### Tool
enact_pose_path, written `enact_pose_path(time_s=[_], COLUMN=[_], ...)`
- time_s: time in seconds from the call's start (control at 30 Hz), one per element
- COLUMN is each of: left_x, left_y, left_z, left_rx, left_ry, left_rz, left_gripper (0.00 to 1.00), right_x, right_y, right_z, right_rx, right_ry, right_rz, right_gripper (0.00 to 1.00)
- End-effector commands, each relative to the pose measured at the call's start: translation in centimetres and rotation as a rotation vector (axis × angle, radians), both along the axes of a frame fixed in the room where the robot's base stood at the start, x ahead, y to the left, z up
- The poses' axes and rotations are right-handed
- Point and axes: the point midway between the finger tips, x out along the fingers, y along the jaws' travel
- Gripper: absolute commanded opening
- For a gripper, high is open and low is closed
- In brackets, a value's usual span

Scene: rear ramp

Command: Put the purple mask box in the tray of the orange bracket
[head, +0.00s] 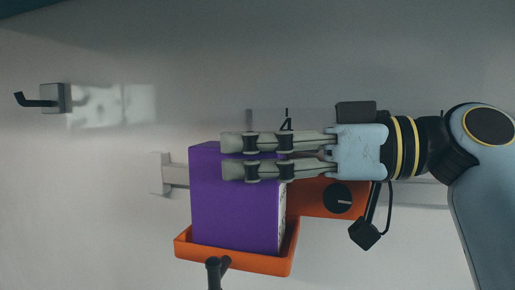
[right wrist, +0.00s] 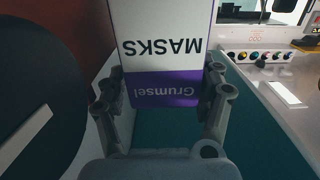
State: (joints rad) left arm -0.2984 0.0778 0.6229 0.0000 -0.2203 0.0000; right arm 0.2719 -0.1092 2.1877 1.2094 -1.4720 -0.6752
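The purple mask box (head: 235,205) stands upright, its lower end inside the tray (head: 262,264) of the orange bracket (head: 312,197). Its white-and-purple side with the printing (right wrist: 160,60) fills the middle of the right wrist view, upside down. My right gripper (head: 232,156) comes in from the right at the box's upper end. One finger lies in front of the box and the other behind it; both look closed against its sides (right wrist: 165,92). The box's base is hidden by the tray's front rim. My left gripper is not in view.
A dark hook on a small wall plate (head: 55,98) sticks out at the upper left. Another dark rod end (head: 217,268) stands just before the tray. A dark disc (right wrist: 38,120) is close at the left in the wrist view. A panel with coloured knobs (right wrist: 262,57) is at the right.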

Motion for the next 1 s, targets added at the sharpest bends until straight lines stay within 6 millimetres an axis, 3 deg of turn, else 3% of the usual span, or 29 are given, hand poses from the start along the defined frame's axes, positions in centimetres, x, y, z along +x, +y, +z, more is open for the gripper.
enact_pose_path(time_s=[0.5,1.0], left_x=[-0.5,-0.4], left_y=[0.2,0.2], left_z=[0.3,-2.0], left_rx=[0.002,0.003], left_ry=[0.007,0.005], left_rz=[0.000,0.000], left_gripper=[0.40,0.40], right_x=[0.0,-2.1], right_y=[-0.1,-6.9], right_z=[0.4,0.2], right_rx=[0.000,-0.009], right_ry=[-0.001,-0.002], right_rz=[-0.001,-0.002], right_gripper=[0.74,0.74])
